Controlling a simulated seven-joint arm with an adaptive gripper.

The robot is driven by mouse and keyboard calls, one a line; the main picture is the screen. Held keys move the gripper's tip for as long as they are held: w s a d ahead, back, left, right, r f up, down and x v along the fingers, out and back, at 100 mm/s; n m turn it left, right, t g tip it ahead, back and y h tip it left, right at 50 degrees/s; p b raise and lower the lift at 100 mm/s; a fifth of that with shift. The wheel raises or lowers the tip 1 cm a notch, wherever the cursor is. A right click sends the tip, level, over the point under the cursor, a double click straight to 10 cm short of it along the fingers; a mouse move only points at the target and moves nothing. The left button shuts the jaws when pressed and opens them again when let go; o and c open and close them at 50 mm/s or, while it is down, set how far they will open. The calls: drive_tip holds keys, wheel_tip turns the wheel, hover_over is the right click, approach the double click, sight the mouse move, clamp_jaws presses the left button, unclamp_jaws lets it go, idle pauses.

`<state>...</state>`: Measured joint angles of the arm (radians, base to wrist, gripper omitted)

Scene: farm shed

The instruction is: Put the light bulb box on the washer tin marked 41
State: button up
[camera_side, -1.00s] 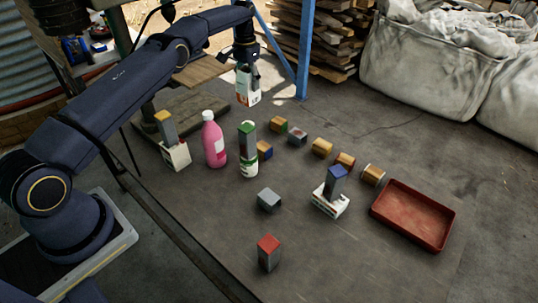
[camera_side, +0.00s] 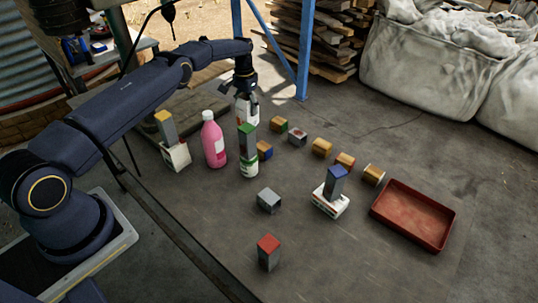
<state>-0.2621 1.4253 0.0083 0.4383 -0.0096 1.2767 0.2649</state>
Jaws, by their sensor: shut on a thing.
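My gripper (camera_side: 246,94) is shut on a white printed box (camera_side: 243,112), which looks like the light bulb box. It is held upright at the back of the work surface, its lower part hidden behind a green-topped grey block (camera_side: 248,142). That block stands on a white and green container (camera_side: 249,168). I cannot read a number 41 on anything, so I cannot tell which thing is the marked washer tin.
A pink bottle (camera_side: 214,146) stands left of the green-topped block. A yellow-topped block on a white box (camera_side: 176,155) is further left. A blue-topped block (camera_side: 335,182) sits on another white box. A red tray (camera_side: 388,216) lies at right. Free room lies at front right.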

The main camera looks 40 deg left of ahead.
drive_tip(key=shift+f, duration=0.1)
drive_tip(key=o, duration=1.1)
drive_tip(key=shift+o, duration=0.2)
